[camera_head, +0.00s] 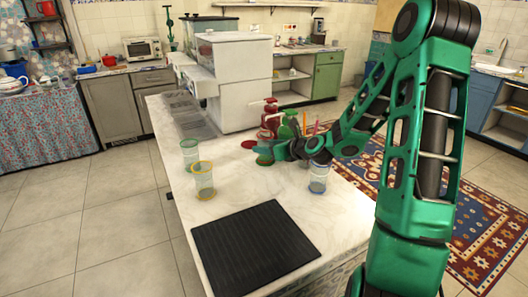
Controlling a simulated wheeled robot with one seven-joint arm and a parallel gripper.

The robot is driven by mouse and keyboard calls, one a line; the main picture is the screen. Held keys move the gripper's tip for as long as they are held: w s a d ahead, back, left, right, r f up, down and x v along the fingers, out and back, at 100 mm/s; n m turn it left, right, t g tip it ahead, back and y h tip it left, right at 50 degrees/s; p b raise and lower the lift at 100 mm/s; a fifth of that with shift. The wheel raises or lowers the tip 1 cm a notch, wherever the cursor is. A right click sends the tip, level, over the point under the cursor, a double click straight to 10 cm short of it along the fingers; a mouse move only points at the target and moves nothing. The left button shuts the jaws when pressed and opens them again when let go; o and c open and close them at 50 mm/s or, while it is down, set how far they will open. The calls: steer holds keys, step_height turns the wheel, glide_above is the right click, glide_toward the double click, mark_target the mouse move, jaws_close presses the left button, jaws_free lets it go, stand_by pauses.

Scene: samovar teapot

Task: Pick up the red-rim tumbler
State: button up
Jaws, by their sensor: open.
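My gripper (268,153) is at the end of my green arm, low over the marble counter, in front of the red and green bottles. It is open. I cannot make out a red-rim tumbler for certain; the gripper and wrist cover part of the area near the bottles. A clear tumbler with a yellow rim (203,181) stands at the left of the counter. A tumbler with a greenish rim (190,155) stands just behind it. A tumbler with a blue rim (318,179) stands to the right, below my wrist.
A black ribbed mat (254,248) lies on the front of the marble counter (180,215). A red pump bottle (270,117) and a green one (288,125) stand behind my gripper. A white machine (236,85) fills the back. The counter between the yellow-rim and blue-rim tumblers is clear.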

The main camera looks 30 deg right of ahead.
steer(key=shift+x, duration=1.05)
steer(key=c, duration=0.9)
steer(key=shift+r, duration=0.75)
steer(key=shift+c, duration=0.2)
steer(key=a, duration=0.2)
steer(key=w+a, duration=0.1)
steer(key=a, duration=0.2)
steer(key=w+a, duration=0.1)
steer(key=a, duration=0.1)
steer(key=shift+w+a+f, duration=0.1)
steer(key=shift+w+a, duration=0.1)
steer(key=shift+a, duration=0.05)
step_height(320, 180, up, 14)
